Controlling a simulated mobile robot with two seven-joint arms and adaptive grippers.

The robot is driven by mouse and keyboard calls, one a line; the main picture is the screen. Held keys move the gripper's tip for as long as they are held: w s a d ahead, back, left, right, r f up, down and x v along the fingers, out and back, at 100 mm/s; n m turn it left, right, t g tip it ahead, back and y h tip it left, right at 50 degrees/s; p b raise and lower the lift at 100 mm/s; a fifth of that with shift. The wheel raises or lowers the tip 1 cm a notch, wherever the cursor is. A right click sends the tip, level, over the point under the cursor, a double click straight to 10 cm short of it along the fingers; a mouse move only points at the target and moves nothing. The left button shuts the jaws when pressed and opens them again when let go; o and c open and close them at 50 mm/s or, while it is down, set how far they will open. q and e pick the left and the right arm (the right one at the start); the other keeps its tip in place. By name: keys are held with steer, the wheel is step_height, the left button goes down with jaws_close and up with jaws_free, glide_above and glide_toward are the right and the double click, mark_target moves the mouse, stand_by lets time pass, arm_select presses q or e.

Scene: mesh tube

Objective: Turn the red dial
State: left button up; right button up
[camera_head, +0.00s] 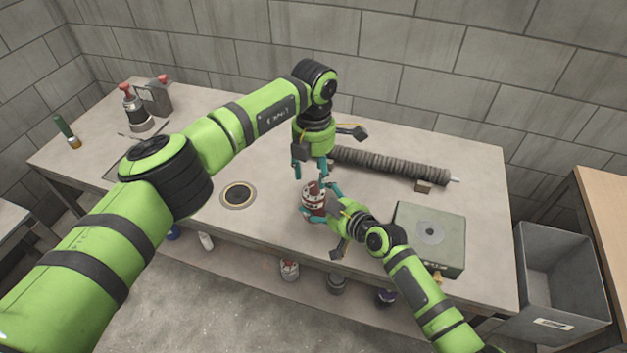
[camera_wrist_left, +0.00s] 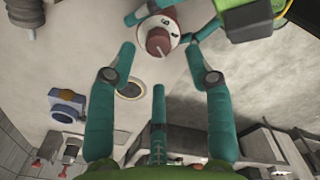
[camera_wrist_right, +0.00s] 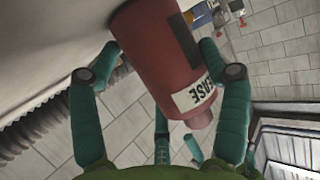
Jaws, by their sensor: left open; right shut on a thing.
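The red dial (camera_wrist_left: 158,42) with a white pointer line sits inside a white marked ring on top of a red canister. In the head view the canister (camera_head: 314,202) is near the table's front edge; its red side with a white label shows in the right wrist view (camera_wrist_right: 160,50). My right gripper (camera_head: 321,204) is shut on the canister's body from the right. My left gripper (camera_head: 311,172) points down above it, open. In the left wrist view its fingertips are on either side of the dial, with gaps; contact does not show. The dial is hard to see in the head view.
A ribbed dark tube (camera_head: 390,165) lies behind on the table (camera_head: 270,150). A grey box with a round disc (camera_head: 428,240) stands at right. A round ringed opening (camera_head: 238,195) is left of the canister. A grey bin (camera_head: 560,270) is off the right end.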

mark_target(312, 185)
arm_select(q)
steer(key=shift+f, duration=2.05)
arm_select(e)
steer(key=shift+f, duration=0.25)
arm_select(q)
jaws_close()
steer(key=shift+m, duration=0.4)
arm_select(e)
steer(key=shift+d, duration=0.1)
arm_select(q)
steer(key=m, duration=0.4)
steer(key=shift+m, duration=0.3)
arm_select(e)
steer(key=shift+d, duration=0.1)
arm_select(q)
steer(key=m, duration=0.4)
steer(key=shift+a+m, duration=0.1)
steer(key=shift+m, duration=0.5)
